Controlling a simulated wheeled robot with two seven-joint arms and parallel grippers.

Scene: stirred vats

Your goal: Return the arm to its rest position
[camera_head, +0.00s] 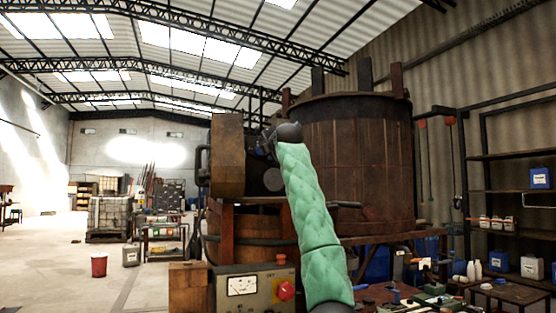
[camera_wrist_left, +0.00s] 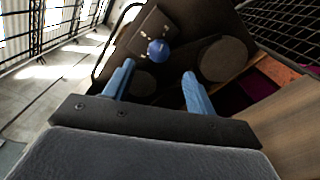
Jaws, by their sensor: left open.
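An arm of mine in a green padded sleeve (camera_head: 310,220) rises from the bottom of the head view. Its dark wrist end (camera_head: 288,132) is raised beside the rusty motor housing on the vat. The fingers cannot be made out clearly there. In the left wrist view my left gripper (camera_wrist_left: 158,74) is open, its two blue fingers apart with nothing between them. A round blue knob (camera_wrist_left: 158,51) on a dark plate shows just past the fingertips; I cannot tell whether they touch it. My right gripper is not in view.
A large dark vat (camera_head: 362,160) stands behind the arm, with the rusty housing (camera_head: 227,155) at its left. A control box (camera_head: 253,290) with a gauge and red button is below. A cluttered bench (camera_head: 400,292) is at right. Open floor with a red bucket (camera_head: 99,265) lies left.

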